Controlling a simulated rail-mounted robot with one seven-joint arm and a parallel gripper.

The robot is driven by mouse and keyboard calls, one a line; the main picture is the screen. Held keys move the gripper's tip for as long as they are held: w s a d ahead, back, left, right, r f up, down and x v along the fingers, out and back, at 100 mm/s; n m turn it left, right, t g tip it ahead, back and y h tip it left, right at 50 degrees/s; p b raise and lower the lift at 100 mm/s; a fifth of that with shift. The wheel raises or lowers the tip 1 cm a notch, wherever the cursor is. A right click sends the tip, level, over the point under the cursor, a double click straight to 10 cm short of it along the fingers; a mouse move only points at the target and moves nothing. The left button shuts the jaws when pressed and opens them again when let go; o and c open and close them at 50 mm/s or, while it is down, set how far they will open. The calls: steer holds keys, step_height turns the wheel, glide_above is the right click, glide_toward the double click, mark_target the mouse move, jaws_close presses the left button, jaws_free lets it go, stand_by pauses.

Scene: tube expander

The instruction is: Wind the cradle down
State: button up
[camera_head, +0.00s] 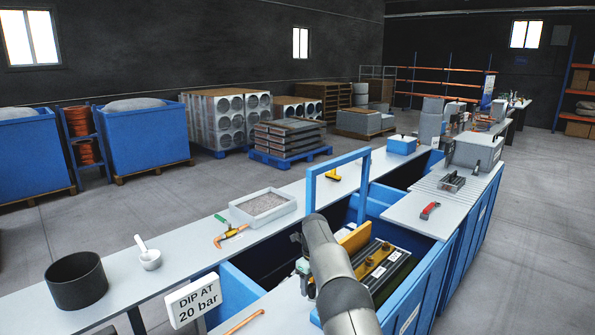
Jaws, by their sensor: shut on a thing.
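A blue tank (437,256) stands in the middle of the bench line, with a blue upright frame (336,164) over it. In its opening sits a dark slatted unit (395,270) with white labels and brownish round fittings, beside a yellow plate (355,238). I take this to be the load on the cradle; the cradle itself and any winding handle cannot be made out. Small dark and pale green parts show left of the arm, too small to identify.
A sign (193,300) reads "DIP AT 20 bar". A red-handled tool (430,210) lies on the right bench. Floor on the right is clear.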

steer(key=shift+d, duration=0.9)
step_height(320, 180, up, 7)
steer(key=p, duration=0.5)
steer(key=shift+a, duration=0.2)
